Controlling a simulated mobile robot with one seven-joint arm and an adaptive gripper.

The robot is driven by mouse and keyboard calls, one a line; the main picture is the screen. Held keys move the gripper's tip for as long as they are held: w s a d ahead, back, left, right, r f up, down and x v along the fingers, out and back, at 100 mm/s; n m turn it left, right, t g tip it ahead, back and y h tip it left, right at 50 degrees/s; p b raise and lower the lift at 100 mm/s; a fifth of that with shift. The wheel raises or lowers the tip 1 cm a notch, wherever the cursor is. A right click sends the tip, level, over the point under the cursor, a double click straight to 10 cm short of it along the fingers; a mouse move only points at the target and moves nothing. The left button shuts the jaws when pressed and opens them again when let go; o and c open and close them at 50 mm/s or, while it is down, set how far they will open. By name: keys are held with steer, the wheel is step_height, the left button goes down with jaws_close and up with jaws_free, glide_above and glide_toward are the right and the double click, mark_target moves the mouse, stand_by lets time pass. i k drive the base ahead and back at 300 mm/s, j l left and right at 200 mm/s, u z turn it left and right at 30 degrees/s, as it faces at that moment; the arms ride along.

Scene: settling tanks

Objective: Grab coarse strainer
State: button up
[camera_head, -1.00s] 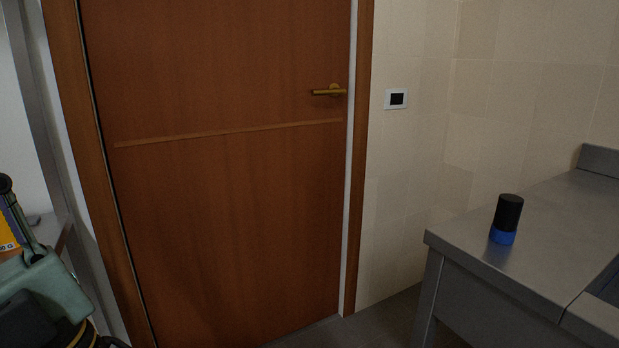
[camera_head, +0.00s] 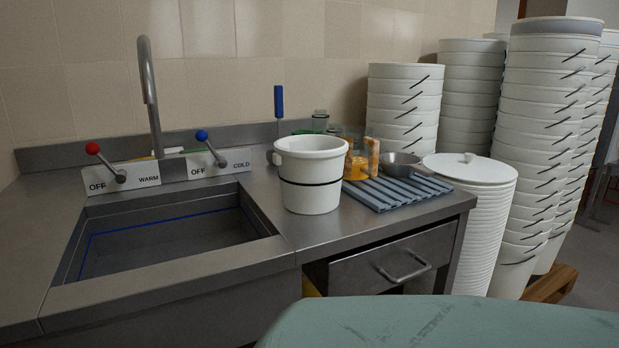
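No strainer can be made out for certain. A small grey metal bowl-shaped item (camera_head: 401,160) with a short handle sits at the back of the blue-grey ribbed rack (camera_head: 392,195), right of the sink; I cannot tell if it is the coarse strainer. A white bucket (camera_head: 311,180) with a dark band stands on the steel counter, left of the rack. Orange and clear containers (camera_head: 358,160) stand behind and beside the bucket, which partly hides the things at the back. My gripper is not in view.
A steel sink (camera_head: 165,240) with a tall tap (camera_head: 150,95) and red and blue levers lies at left. A drawer (camera_head: 385,265) under the counter stands slightly open. Tall stacks of white buckets (camera_head: 545,130) and a stack of lids (camera_head: 475,225) crowd the right.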

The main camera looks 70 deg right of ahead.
mark_target(393, 164)
steer(key=z, duration=4.1)
steer(key=j+z, duration=0.1)
steer(key=j, duration=0.7)
steer(key=k+j, duration=0.1)
steer(key=j, duration=0.7)
steer(key=z, duration=0.05)
